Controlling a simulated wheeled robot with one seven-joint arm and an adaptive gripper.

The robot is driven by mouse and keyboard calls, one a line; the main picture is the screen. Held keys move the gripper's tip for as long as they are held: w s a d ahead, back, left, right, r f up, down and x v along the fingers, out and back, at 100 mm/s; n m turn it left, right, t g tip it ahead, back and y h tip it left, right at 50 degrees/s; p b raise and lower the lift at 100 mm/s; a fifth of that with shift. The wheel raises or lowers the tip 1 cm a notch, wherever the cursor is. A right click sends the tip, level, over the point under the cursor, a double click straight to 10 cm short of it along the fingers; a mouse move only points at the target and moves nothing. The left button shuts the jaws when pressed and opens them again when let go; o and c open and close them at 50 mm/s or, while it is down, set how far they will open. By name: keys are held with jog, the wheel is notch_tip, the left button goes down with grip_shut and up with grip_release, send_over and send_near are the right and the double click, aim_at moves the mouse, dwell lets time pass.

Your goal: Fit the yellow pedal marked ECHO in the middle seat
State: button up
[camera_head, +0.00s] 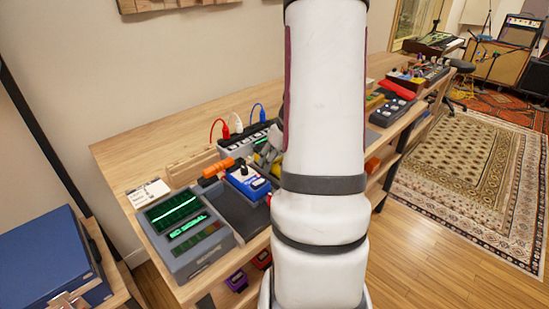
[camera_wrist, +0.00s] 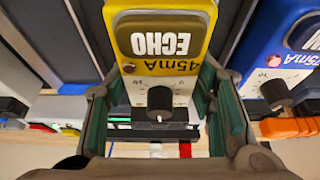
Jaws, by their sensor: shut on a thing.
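The yellow pedal marked ECHO (camera_wrist: 157,45) fills the top middle of the wrist view, with its lettering upside down and a black knob at its near end. My gripper (camera_wrist: 155,92) is shut on it, one finger on each side. In the head view only a sliver of yellow (camera_head: 261,146) shows beside my gripper, behind my arm. A blue pedal (camera_head: 247,180) sits on the dark board (camera_head: 240,214); it also shows at the right of the wrist view (camera_wrist: 272,58). My arm hides part of the board, and I cannot tell whether the yellow pedal touches a seat.
A grey box with a green NO SIGNAL screen (camera_head: 186,231) stands left of the board. A power box (camera_head: 229,147) with red, white and blue plugs is behind. An orange piece (camera_head: 218,167) lies beside the blue pedal. A red cloth-like thing (camera_head: 397,90) is farther right.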

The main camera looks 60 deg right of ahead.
jog(key=shift+s+a+f+b, duration=0.1)
jog(key=shift+s+f+b, duration=0.1)
jog(key=shift+f+b, duration=0.25)
jog(key=shift+s+a+f+b, duration=0.1)
jog(key=shift+s+f+b, duration=0.15)
jog(key=shift+f, duration=0.2)
jog(key=shift+w, duration=0.1)
dwell(0.3)
jog(key=o, duration=1.6)
jog(key=shift+w+f, duration=0.1)
jog(key=shift+f, duration=0.1)
jog(key=shift+o, duration=0.2)
jog(key=shift+d+r, duration=0.1)
jog(key=shift+r, duration=0.05)
jog(key=shift+w+r, duration=0.1)
jog(key=shift+r, duration=0.05)
jog(key=shift+o, duration=1.4)
jog(key=shift+r, duration=0.1)
